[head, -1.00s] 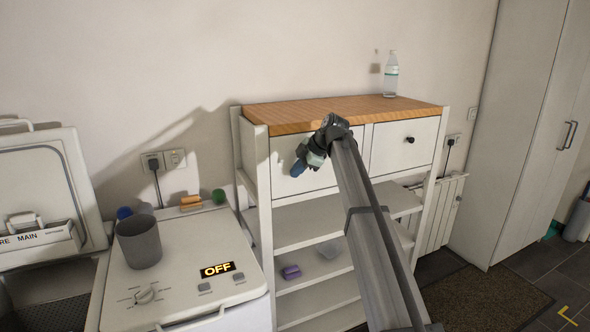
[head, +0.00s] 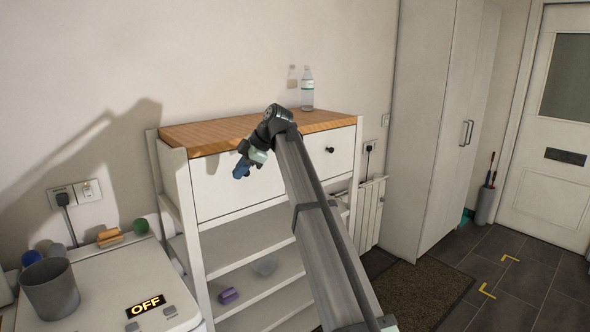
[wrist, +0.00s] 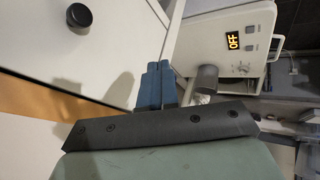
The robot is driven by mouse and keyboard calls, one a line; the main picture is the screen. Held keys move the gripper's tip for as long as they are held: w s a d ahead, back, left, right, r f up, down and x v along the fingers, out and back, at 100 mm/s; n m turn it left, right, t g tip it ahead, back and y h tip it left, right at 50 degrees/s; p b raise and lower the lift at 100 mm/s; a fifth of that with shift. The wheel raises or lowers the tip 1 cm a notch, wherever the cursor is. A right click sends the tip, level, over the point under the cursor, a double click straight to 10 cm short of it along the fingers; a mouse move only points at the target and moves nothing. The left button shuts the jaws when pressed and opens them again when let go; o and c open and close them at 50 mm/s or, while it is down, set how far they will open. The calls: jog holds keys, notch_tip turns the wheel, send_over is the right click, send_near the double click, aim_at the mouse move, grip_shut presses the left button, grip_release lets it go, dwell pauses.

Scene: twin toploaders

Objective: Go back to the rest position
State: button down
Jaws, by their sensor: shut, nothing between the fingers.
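My gripper (head: 241,170) hangs at the end of my raised arm, in front of the white drawer fronts of the shelf unit in the head view. Its blue fingers (wrist: 154,86) show in the wrist view, side by side and shut with nothing between them. In the wrist view a dark round drawer knob (wrist: 79,17) and the white drawer front lie to the upper left of the fingers, apart from them.
The shelf unit (head: 255,123) has a wooden top with a clear bottle (head: 307,93). A purple item (head: 229,296) lies on a lower shelf. A toploader showing OFF (head: 110,285) bears a grey cup (head: 50,290). A tall cabinet (head: 437,120) stands right; dark floor lies beyond.

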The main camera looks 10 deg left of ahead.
jog(key=s+d+f+m+t+h, duration=0.15)
jog(key=d+f+m, duration=0.35)
jog(key=f, duration=0.5)
jog(key=s+d+f+m+h, duration=0.15)
jog(key=d+f+m, duration=0.25)
jog(key=f+m, duration=0.5)
jog(key=s+d+f+m+t+h, duration=0.15)
jog(key=d+f+m, duration=0.3)
jog(key=f, duration=0.65)
jog(key=s+d+f+m+g+h, duration=0.1)
jog(key=s+d+f, duration=0.45)
jog(key=f, duration=0.45)
jog(key=s+d+f+m+g+h, duration=0.1)
jog(key=s+d+f+g, duration=0.1)
jog(key=s+d+f, duration=0.65)
jog(key=s+d+f+m+g, duration=0.1)
jog(key=s+d+f+g, duration=0.1)
jog(key=s+d+f, duration=0.3)
jog(key=s+d+f+m+g, duration=0.1)
jog(key=s+d+f+g, duration=0.2)
jog(key=s+f, duration=1.1)
jog(key=s+d+f+m+g, duration=0.1)
jog(key=s+d+f, duration=0.6)
jog(key=s, duration=1.4)
notch_tip(320, 180, down, 3)
jog(key=shift+r+g+h, duration=0.1)
jog(key=shift+g+h, duration=0.35)
jog(key=shift+g, duration=0.45)
